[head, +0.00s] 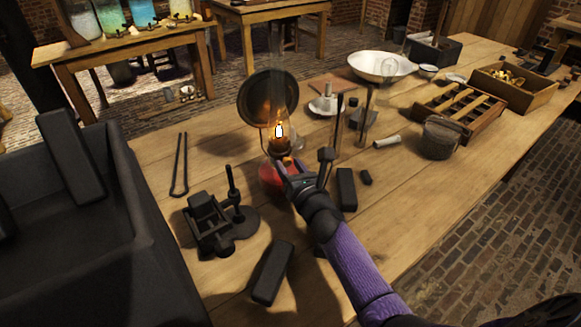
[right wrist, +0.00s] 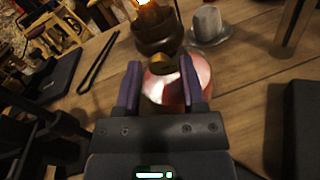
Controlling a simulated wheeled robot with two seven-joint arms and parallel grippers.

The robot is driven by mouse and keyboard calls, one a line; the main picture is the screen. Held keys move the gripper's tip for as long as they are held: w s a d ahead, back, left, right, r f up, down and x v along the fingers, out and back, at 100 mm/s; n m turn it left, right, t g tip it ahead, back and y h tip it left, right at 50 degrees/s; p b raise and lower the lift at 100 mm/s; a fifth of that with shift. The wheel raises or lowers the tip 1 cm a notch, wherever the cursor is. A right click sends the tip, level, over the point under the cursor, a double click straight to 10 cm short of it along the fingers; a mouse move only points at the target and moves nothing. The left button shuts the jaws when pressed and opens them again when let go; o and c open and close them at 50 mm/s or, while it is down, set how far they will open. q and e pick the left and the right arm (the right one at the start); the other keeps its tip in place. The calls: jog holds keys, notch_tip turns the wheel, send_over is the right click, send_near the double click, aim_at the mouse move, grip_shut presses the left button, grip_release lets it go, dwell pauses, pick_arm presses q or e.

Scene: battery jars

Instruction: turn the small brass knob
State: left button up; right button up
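An oil lamp with a red glass base (head: 270,178), a lit flame and a round dark reflector (head: 268,97) stands on the wooden bench. Its small brass knob (head: 287,160) sits at the burner, just above the red base. In the right wrist view the brass knob (right wrist: 163,63) shows between and slightly beyond the fingertips. My right gripper (head: 283,168) is at the lamp, its purple fingers apart; in its wrist view the gripper (right wrist: 160,68) is open with a gap around the knob. I cannot tell whether a finger touches it. My left gripper is not in view.
A dark clamp-like tool (head: 215,225), tongs (head: 179,165) and dark blocks (head: 272,273) lie near the lamp. Behind are a white dish (head: 381,66), a slotted wooden rack (head: 462,108) and a grey pot (head: 441,138). A thin stand (head: 338,128) rises right of the lamp.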

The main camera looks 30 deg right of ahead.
grip_shut()
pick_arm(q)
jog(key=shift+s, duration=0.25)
pick_arm(e)
jog(key=shift+n, duration=0.3)
jog(key=n, duration=0.2)
jog(key=shift+n, duration=0.4)
jog(key=n, duration=0.5)
jog(key=shift+n, duration=0.3)
jog(key=n, duration=0.3)
jog(key=shift+b, duration=0.4)
jog(key=n, duration=0.3)
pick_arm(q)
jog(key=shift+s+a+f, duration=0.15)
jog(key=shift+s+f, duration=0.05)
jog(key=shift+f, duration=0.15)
pick_arm(e)
jog(key=shift+n, duration=0.5)
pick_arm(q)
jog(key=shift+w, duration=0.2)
